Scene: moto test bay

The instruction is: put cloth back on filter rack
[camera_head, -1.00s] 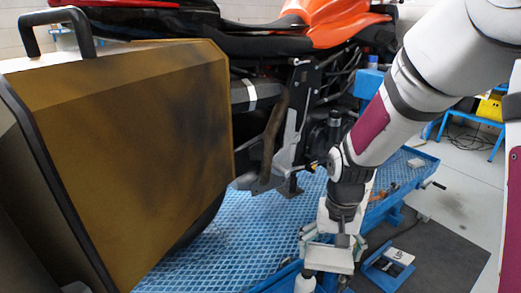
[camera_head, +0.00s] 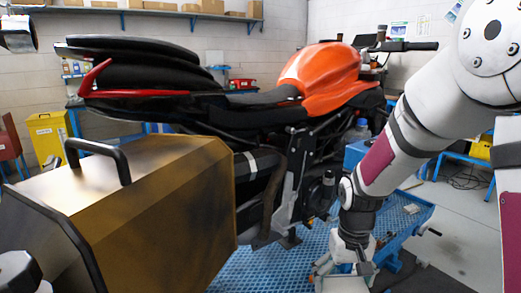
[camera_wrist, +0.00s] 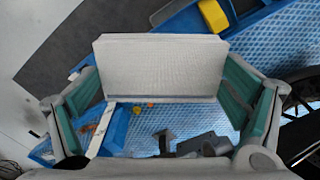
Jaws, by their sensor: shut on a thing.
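My gripper (camera_wrist: 165,103) is shut on a white, block-shaped folded cloth (camera_wrist: 160,62), with its green-padded fingers at either side. In the head view my gripper (camera_head: 345,262) hangs low over the blue bench, and the pale cloth (camera_head: 343,286) shows under it, cut by the bottom edge. I cannot pick out a filter rack in either view.
A motorcycle with an orange tank (camera_head: 330,78) stands on a blue platform (camera_head: 285,265). A brown-gold pannier case (camera_head: 165,205) fills the left front. A wall shelf (camera_head: 150,12) holds boxes. A yellow bin (camera_head: 48,138) stands far left.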

